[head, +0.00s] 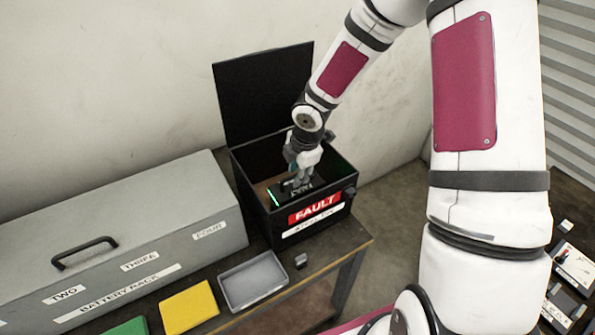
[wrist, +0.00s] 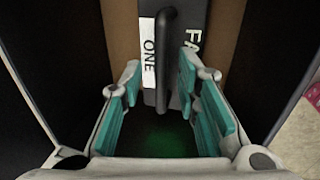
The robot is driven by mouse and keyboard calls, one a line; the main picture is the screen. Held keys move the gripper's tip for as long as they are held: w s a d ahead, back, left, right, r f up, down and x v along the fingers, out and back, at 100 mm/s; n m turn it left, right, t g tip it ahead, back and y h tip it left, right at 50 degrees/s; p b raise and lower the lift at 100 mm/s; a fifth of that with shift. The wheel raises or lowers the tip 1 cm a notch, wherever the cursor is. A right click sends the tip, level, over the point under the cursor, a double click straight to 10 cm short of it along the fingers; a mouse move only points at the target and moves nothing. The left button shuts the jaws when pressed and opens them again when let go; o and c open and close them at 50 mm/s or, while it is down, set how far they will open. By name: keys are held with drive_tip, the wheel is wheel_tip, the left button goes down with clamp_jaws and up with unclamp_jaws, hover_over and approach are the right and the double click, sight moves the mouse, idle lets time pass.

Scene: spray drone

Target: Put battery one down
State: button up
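Battery one (head: 281,198), a dark pack with a green light, lies inside the black box marked FAULT (head: 288,230). In the wrist view battery one (wrist: 192,50) shows a white ONE label, part of a second label and a black handle (wrist: 165,60). My gripper (head: 300,178) is down inside the box, over the battery. In the wrist view my gripper (wrist: 160,85) has its teal finger pads spread on either side of the handle, with gaps, and nothing is clamped. The battery's underside is hidden.
The box's black lid (head: 262,95) stands open behind my wrist. A grey battery rack (head: 130,225) with its own handle is to the left. A grey tray (head: 232,293), a yellow plate (head: 190,307) and a green plate (head: 125,327) lie in front.

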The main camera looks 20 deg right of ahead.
drive_tip(key=shift+r, duration=0.1)
drive_tip(key=s+d+r+m+h+p, duration=0.15)
drive_tip(key=s+r+m, duration=0.45)
drive_tip(key=r, duration=0.7)
drive_tip(key=s+d+r+m+h+p, duration=0.15)
drive_tip(key=s+r+m, duration=0.25)
drive_tip(key=s+r, duration=0.7)
drive_tip(key=s+a+r+m+t+y, duration=0.2)
drive_tip(key=s+a+r+m, duration=0.1)
drive_tip(key=s+r+m, duration=0.6)
drive_tip(key=s+m, duration=0.1)
drive_tip(key=s, duration=0.2)
drive_tip(key=shift+a+t+b, duration=0.3)
drive_tip(key=shift+b, duration=0.1)
